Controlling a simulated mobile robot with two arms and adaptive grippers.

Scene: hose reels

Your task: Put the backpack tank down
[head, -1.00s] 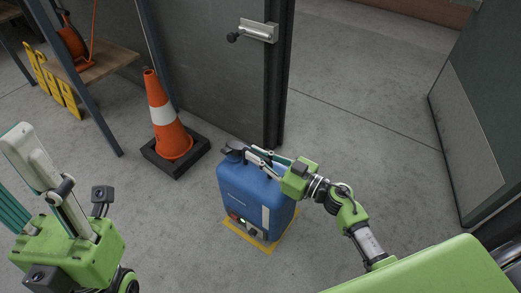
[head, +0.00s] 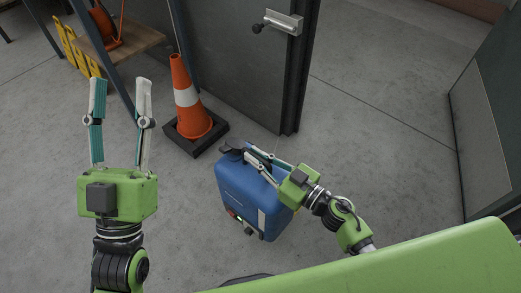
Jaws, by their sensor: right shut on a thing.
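The backpack tank (head: 240,195) is a blue box with a dark top piece and a small panel low on its front. It leans slightly in the picture. My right gripper (head: 254,158) is shut on the tank at its top, with its fingers along the handle area. I cannot tell whether the tank's base touches the floor. My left gripper (head: 120,88) is open and empty, raised to the left of the tank with its fingers spread.
An orange and white cone (head: 190,108) on a black base stands behind the tank. A grey door (head: 243,60) with a lever handle is beyond it. A wooden shelf (head: 133,38) with an orange reel is at upper left. Bare floor (head: 380,130) lies to the right.

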